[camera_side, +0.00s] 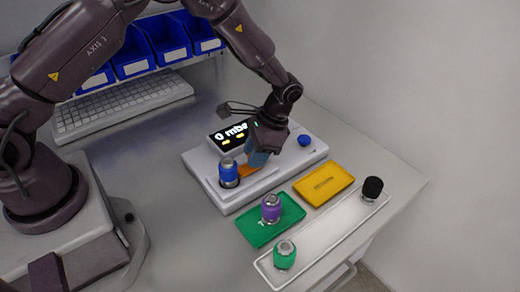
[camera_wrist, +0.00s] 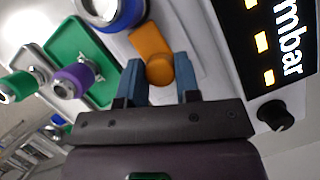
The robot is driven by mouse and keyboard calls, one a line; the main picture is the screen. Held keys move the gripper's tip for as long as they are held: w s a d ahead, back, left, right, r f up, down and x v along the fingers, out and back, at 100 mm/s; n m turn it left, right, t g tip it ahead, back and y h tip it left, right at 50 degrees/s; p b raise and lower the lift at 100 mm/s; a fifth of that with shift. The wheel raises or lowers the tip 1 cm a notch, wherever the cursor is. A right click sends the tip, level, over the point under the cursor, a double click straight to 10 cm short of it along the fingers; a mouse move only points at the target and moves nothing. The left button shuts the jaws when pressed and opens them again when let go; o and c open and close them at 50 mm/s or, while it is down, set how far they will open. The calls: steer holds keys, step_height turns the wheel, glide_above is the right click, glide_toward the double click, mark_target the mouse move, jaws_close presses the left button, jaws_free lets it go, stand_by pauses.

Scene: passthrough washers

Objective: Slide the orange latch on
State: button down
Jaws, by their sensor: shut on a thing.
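The orange latch (camera_wrist: 151,42) shows in the wrist view as a flat bar with a round knob at its near end. My gripper (camera_wrist: 160,78) is shut on the knob, one blue finger on each side. In the side view my gripper (camera_side: 258,157) points down at the white device, and the orange latch (camera_side: 248,171) shows only partly beside the fingers. A blue canister (camera_side: 228,173) stands on the device at the latch's far end; it also shows at the top of the wrist view (camera_wrist: 112,12). Whether the latch touches it I cannot tell.
A purple canister (camera_side: 271,208) stands on a green tray (camera_side: 259,236). A yellow tray (camera_side: 323,184) is empty. A white long tray (camera_side: 325,232) holds a green canister (camera_side: 285,254) and a black one (camera_side: 372,188).

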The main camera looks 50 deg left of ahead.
steer(key=shift+s, duration=0.75)
steer(key=c, duration=0.8)
jaws_free()
steer(key=shift+w+r, duration=0.1)
steer(key=v, duration=1.3)
